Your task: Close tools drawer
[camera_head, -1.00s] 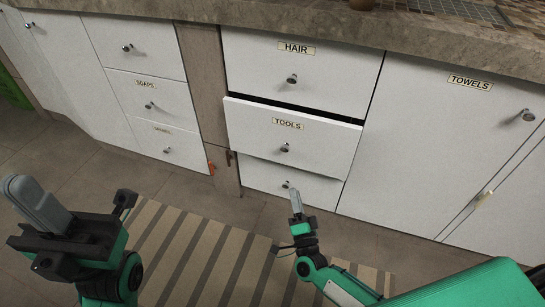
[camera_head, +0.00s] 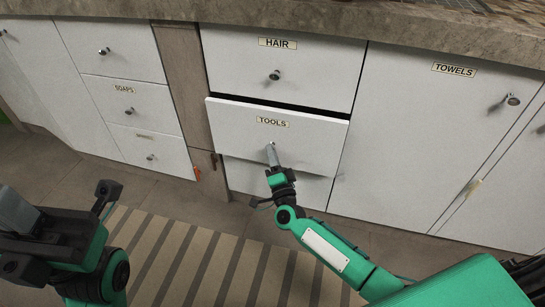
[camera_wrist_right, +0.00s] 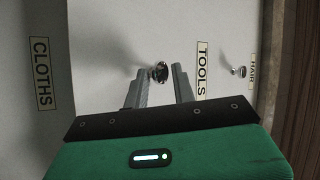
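The white tools drawer (camera_head: 310,140), labelled TOOLS, stands out a little from the cabinet, with a dark gap along its top edge. My right gripper (camera_head: 271,152) is in front of it at knob height. In the right wrist view, my right gripper (camera_wrist_right: 161,80) has its two fingers apart, with the metal knob (camera_wrist_right: 159,71) of the tools drawer between the tips. I cannot tell whether they touch it. In the head view the fingers mostly hide the knob. My left gripper (camera_head: 14,212) is low at the left edge, away from the drawers; its finger gap is unclear.
The hair drawer (camera_head: 320,72) above is shut. A lower drawer (camera_head: 245,178) is partly hidden by my right arm. The towels door (camera_head: 430,140) and soaps drawer (camera_head: 125,98) flank this column. A striped rug (camera_head: 200,265) lies on the tiles.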

